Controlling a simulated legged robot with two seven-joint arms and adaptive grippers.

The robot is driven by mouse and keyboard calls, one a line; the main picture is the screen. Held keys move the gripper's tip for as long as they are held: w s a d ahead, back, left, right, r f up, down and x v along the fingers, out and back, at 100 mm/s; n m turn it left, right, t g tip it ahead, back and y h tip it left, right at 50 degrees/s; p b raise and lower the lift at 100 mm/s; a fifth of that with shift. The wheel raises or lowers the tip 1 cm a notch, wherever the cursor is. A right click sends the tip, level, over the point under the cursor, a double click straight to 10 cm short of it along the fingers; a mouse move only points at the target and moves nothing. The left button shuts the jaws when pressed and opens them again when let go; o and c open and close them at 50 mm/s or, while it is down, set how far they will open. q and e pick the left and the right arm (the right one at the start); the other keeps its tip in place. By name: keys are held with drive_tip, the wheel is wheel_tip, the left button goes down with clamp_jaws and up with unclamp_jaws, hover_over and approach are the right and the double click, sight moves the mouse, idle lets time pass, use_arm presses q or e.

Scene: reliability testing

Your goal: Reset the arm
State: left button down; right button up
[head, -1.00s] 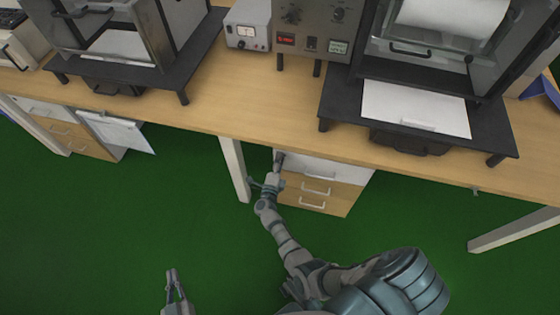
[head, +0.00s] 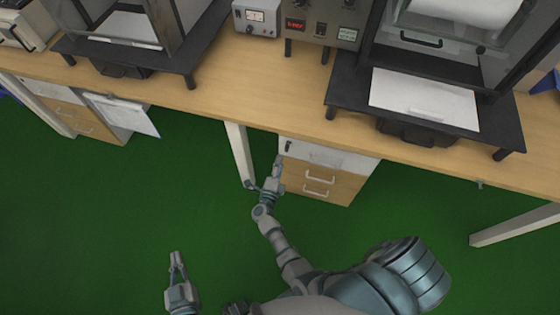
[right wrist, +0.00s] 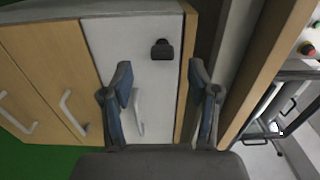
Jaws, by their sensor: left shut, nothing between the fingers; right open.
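My right gripper (head: 279,163) is in front of the drawer cabinet under the bench. In the right wrist view the same gripper (right wrist: 160,80) is open, with its two blue-grey fingers apart and nothing between them. Beyond them is a white drawer front (right wrist: 160,85) with a small black knob-like part (right wrist: 162,49) and a white handle (right wrist: 139,112). A gap shows between the fingers and the black part. My left gripper (head: 176,259) is over the green floor, away from the furniture, with its slim fingers together and empty.
The wooden bench (head: 215,102) runs across above the cabinet (head: 345,189). A white table leg (head: 240,152) stands just left of my right gripper. Printer-like machines (head: 445,50) and a small meter box (head: 257,17) stand on top. The green floor (head: 90,220) is clear at left.

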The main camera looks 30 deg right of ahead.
use_arm(q)
drive_tip(key=shift+w+d, duration=0.1)
use_arm(e)
drive_tip(key=shift+d, duration=0.1)
